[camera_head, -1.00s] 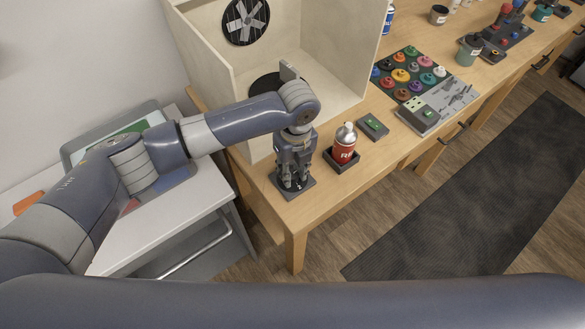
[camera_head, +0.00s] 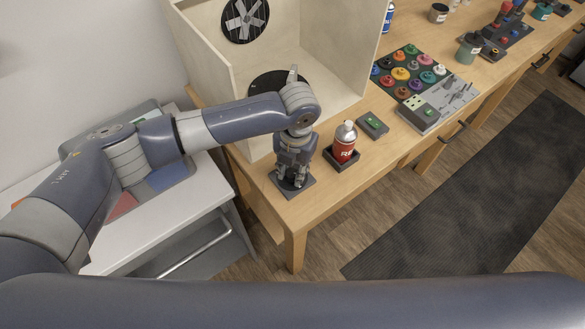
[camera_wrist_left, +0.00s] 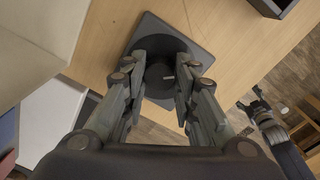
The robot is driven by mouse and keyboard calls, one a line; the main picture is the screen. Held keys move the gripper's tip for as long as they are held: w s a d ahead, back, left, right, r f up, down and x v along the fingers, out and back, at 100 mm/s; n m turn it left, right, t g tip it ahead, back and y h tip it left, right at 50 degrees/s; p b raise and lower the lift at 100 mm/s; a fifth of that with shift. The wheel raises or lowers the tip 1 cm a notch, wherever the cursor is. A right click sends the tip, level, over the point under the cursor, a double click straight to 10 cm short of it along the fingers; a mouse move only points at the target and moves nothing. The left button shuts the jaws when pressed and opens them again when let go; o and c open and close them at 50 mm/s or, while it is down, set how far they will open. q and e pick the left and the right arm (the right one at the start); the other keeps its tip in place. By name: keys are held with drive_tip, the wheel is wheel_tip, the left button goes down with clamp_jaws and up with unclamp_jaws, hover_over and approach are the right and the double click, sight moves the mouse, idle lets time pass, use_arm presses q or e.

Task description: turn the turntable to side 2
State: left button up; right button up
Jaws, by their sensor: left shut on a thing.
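The turntable (camera_head: 265,86) is a black disc on the floor of the pale open booth, partly hidden behind my left arm. No side number is legible on it. A dark round knob (camera_wrist_left: 157,76) stands on a dark square base plate (camera_wrist_left: 150,27) at the table's near left corner; the plate also shows in the head view (camera_head: 306,190). My left gripper (camera_head: 292,179) points down over the plate, its fingers shut on the knob from two sides, as the left wrist view shows (camera_wrist_left: 164,72). A small light mark shows on the knob.
The booth (camera_head: 330,60) rises behind my forearm. A white cart (camera_head: 205,205) stands at left.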

sight(294, 175)
use_arm(q)
drive_tip(key=m, duration=0.3)
drive_tip(key=shift+w+r+m, duration=0.1)
drive_tip(key=shift+m, duration=0.2)
drive_tip(key=shift+m+b, duration=0.65)
drive_tip(key=shift+m, duration=1.35)
drive_tip(key=o, duration=1)
drive_tip(key=shift+o, duration=0.2)
wheel_tip(294, 175, up, 12)
drive_tip(key=shift+s+d, duration=0.15)
drive_tip(key=shift+s, duration=0.2)
drive_tip(key=shift+s, duration=0.1)
